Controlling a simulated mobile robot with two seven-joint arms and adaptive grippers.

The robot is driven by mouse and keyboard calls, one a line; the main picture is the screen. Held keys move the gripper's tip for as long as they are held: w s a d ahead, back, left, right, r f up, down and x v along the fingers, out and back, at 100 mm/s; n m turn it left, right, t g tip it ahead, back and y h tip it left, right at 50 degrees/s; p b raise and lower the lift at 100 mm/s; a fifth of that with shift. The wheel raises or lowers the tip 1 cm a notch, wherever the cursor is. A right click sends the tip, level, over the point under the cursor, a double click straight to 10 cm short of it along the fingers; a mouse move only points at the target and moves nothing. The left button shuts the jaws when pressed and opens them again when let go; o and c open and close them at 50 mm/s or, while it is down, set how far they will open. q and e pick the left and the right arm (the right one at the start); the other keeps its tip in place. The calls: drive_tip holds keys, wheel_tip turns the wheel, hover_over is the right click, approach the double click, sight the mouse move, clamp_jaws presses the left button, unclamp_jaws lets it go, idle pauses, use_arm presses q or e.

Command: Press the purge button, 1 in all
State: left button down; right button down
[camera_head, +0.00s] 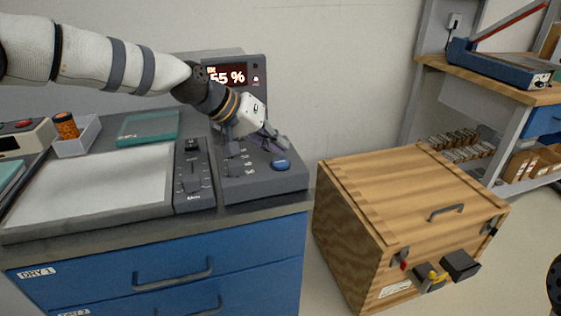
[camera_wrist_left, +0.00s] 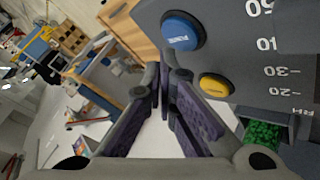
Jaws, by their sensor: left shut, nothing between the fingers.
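The grey control console (camera_head: 261,184) stands at the right end of the cart top, with a lit red display showing "55 %" behind it. A round blue button (camera_head: 281,164) sits on it near the front right. In the left wrist view the blue button (camera_wrist_left: 183,33) carries small white lettering that seems to read PURGE. A yellow button (camera_wrist_left: 215,86) lies near it. My left gripper (camera_head: 274,143) is shut and empty above the console, just behind the blue button. Its closed fingers (camera_wrist_left: 165,80) appear apart from both buttons. My right gripper does not show.
A slider unit (camera_head: 194,178) and a pale flat panel (camera_head: 95,187) lie left of the console. A wooden crate (camera_head: 400,205) stands on the floor to the right. A workbench (camera_head: 490,85) is behind it.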

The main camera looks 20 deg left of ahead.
sight(278, 160)
use_arm(q)
drive_tip(key=shift+f, duration=0.1)
drive_tip(key=shift+f, duration=0.35)
drive_tip(key=shift+f, duration=0.5)
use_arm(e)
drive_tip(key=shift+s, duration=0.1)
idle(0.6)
use_arm(q)
drive_tip(key=shift+r, duration=0.9)
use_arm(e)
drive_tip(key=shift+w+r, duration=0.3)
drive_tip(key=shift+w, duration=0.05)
